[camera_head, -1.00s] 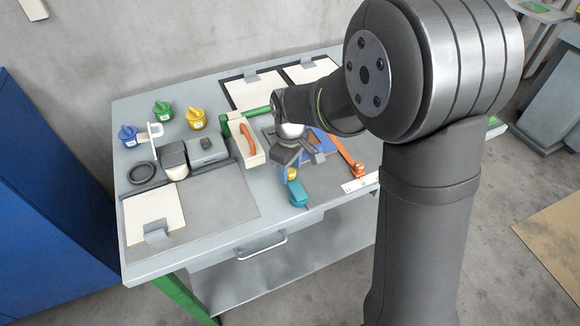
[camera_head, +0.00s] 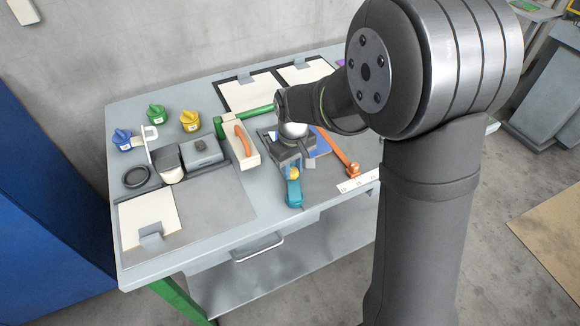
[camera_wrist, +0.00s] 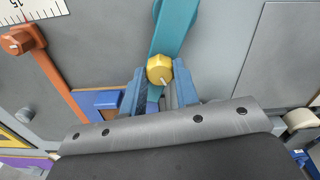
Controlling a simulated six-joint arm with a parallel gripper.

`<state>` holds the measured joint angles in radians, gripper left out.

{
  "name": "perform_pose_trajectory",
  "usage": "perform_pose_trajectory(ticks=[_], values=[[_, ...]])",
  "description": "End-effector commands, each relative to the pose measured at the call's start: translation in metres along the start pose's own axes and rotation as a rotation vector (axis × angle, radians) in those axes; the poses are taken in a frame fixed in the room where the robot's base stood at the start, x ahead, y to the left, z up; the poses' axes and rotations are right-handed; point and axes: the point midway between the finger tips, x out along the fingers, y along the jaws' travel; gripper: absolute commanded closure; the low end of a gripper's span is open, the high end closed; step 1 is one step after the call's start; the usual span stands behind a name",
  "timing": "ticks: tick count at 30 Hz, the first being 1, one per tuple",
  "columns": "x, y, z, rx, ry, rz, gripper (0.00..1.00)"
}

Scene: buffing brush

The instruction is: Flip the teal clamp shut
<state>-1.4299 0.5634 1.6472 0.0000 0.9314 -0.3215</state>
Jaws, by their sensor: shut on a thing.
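The teal clamp (camera_head: 293,193) is near the front edge of the bench, with a yellow knob (camera_head: 292,173) at its far end. In the wrist view the teal clamp (camera_wrist: 174,32) runs up from the yellow hexagonal knob (camera_wrist: 160,70). My gripper (camera_head: 293,166) points down at the knob end of the clamp. In the wrist view the blue fingers of my gripper (camera_wrist: 158,93) stand on both sides of the part just below the knob, shut on it. The contact itself is partly hidden by the knob and the gripper body.
An orange lever (camera_head: 338,152) and a white ruler (camera_head: 357,183) lie to the right. A cream block with an orange handle (camera_head: 242,140) stands to the left. Blue, green and yellow pots (camera_head: 190,121) are at the back left. The bench front left has a white sheet (camera_head: 150,217).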

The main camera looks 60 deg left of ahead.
Motion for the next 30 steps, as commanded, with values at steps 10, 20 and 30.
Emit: perform_pose_trajectory(ticks=[10,20,30], values=[[0.000,0.001,0.000,0.002,0.001,0.000,0.52],[-0.002,0.001,0.000,0.001,0.001,0.000,0.50],[-0.060,0.001,-0.001,0.001,0.007,0.002,0.50]])
